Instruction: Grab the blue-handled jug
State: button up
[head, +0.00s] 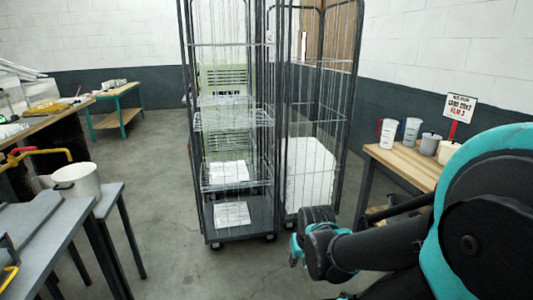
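Two pale jugs stand side by side at the left part of a wooden table on the right. The nearer-to-centre jug (388,134) shows a red handle on its left. The jug beside it (412,132) seems to have a blue handle on its left side, though it is small in this view. Both jugs look upright and apart from my arm. My arm fills the lower right, in front of part of the table.
The wooden table (398,166) also holds a grey pot (430,144), a lighter pot (448,151) and a sign (460,108). A tall wire cage trolley (238,130) stands mid-room. A grey table (45,235) and a white pot (80,181) are at left. Floor between is clear.

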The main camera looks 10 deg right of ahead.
aim_at(412, 125)
jog(key=i+z, duration=0.25)
jog(key=i, duration=0.15)
jog(key=i+j+z, duration=0.5)
jog(key=i, duration=0.25)
jog(key=l, duration=0.1)
